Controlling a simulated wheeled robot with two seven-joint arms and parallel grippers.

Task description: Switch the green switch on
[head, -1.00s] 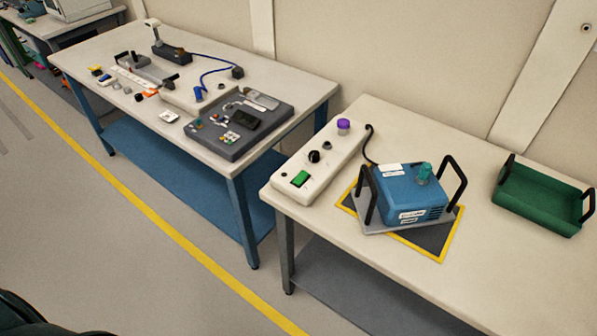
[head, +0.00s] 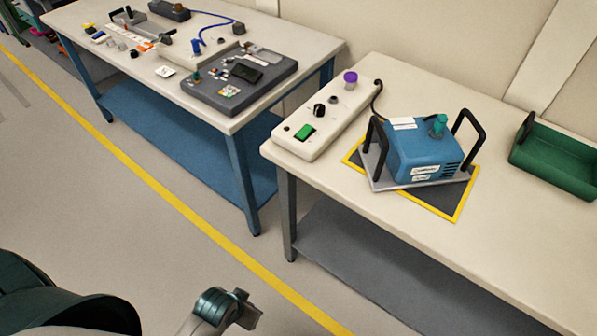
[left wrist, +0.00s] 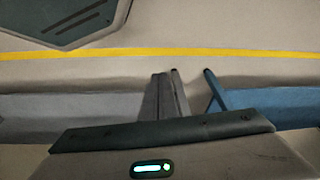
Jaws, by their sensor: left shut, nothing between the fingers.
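The green switch (head: 305,132) is a rocker on a long cream control box (head: 334,131) at the left end of the right-hand table. Its rocker position is too small to tell. A black knob (head: 319,110) and a purple-topped button (head: 350,77) sit farther along the box. My left gripper (head: 246,312) shows at the bottom of the head view, low over the floor, well apart from the box. It is shut and empty. The left wrist view shows the gripper body at the bottom, with floor and table legs beyond. My right gripper is not in view.
A blue pump-like unit (head: 425,155) with black handles stands on a yellow-edged mat (head: 437,205) right of the box. A green tray (head: 553,165) lies at the right. The table (head: 520,235) front is clear. Another table (head: 70,20) at left is cluttered.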

